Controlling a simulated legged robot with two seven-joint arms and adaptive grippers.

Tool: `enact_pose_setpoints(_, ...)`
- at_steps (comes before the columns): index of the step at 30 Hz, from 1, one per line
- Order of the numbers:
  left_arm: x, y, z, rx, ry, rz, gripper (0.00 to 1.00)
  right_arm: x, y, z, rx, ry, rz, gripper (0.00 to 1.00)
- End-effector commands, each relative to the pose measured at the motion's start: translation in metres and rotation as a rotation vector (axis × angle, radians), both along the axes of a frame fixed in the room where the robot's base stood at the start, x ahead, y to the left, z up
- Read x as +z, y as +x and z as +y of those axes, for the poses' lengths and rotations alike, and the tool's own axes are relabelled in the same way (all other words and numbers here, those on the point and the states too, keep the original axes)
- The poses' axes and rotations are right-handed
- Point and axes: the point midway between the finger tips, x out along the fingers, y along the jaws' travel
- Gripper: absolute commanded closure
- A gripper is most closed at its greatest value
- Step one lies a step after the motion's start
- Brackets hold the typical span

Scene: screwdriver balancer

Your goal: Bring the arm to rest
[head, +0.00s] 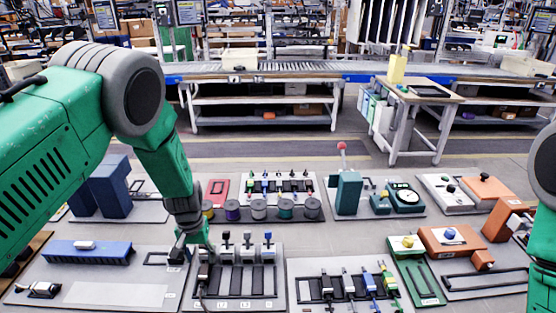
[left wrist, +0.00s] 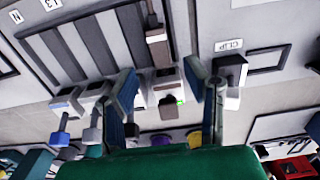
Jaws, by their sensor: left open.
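My left arm comes in from the left in the head view, and its gripper (head: 195,248) is low over the left end of a grey slotted panel (head: 266,297). In the left wrist view the gripper (left wrist: 168,95) is open, its two fingers apart. A white connector block (left wrist: 166,84) with a dark end shows between the fingers; I cannot tell whether either finger touches it. A brown piece (left wrist: 157,47) lies in the slot beyond it. Part of my right arm shows at the right edge of the head view, but its gripper is out of view.
Connectors with coloured tops stand on the slotted panel. A black clip (head: 178,254) is beside the gripper, marked CLIP in the wrist view (left wrist: 230,70). Several spools (head: 258,210) stand behind. A panel with a blue bar (head: 88,252) lies left. Grey floor (head: 350,237) is clear between panels.

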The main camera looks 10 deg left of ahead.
Motion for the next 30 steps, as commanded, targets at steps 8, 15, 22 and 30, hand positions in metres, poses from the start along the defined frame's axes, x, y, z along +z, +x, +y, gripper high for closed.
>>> enact_pose_setpoints(8, -0.054, -0.114, 0.016, -0.038, 0.08, 0.04, 0.59, 0.0, 0.0, 0.0, 0.0, 0.0, 0.0, 0.6)
enact_pose_setpoints(15, -0.067, -0.245, 0.004, -0.134, 0.082, 0.035, 0.59, 0.0, 0.0, 0.0, 0.0, 0.0, 0.0, 0.6)
enact_pose_setpoints(22, -0.044, -0.329, -0.022, -0.188, 0.011, 0.017, 0.59, 0.0, 0.0, 0.0, 0.0, 0.0, 0.0, 0.6)
enact_pose_setpoints(30, -0.081, -0.336, -0.031, -0.218, -0.007, -0.01, 0.59, -0.046, -0.001, 0.0, 0.0, 0.0, 0.001, 0.6)
